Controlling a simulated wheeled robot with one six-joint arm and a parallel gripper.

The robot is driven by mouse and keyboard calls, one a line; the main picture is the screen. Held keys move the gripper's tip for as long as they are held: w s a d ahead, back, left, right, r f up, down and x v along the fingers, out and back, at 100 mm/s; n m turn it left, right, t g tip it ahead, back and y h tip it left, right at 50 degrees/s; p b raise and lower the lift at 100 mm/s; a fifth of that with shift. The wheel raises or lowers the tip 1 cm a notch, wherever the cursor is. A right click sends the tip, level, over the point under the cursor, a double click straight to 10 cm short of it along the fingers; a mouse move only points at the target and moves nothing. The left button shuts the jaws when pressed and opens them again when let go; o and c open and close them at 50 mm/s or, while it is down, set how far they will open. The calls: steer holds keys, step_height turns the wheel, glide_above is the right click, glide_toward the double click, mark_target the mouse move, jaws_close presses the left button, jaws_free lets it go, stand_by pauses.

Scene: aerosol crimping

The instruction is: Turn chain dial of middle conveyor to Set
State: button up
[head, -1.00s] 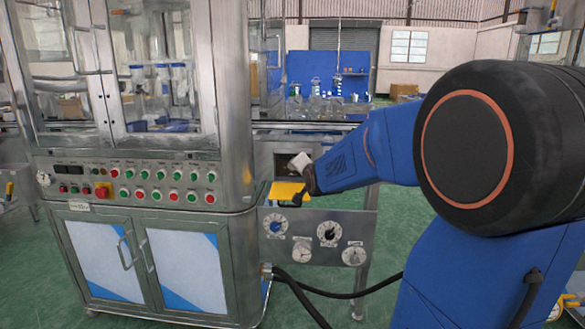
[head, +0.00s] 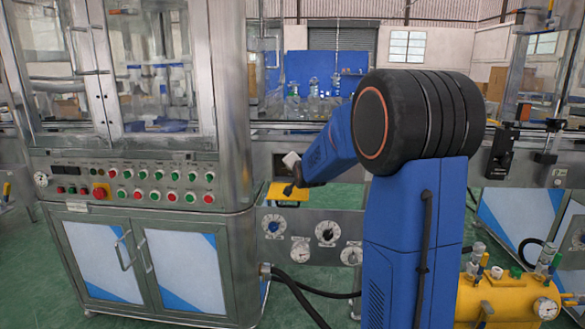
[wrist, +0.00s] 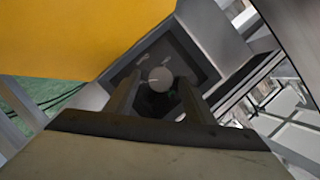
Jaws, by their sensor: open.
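In the wrist view, a pale round knob (wrist: 160,78) sits on a dark recessed plate (wrist: 183,50) with small light marks beside it. My gripper (wrist: 160,92) is open, with its two dark fingers pointing at the knob, one on either side of it in the picture. I cannot tell whether the fingers touch the knob. In the head view, my arm reaches to the front of the conveyor (head: 290,137), and the knob is not visible there. A lower panel (head: 300,217) carries a blue-faced dial (head: 274,226), a black-faced dial (head: 327,233) and white dials.
A yellow box (head: 289,193) is close below my wrist; a large yellow surface (wrist: 80,35) fills the upper left of the wrist view. A steel cabinet (head: 140,260) with buttons stands at left. Black hoses (head: 320,294) run low. A yellow tank (head: 505,300) is at right.

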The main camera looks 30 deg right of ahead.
steer(key=c, duration=1.1)
steer(key=shift+o, duration=0.2)
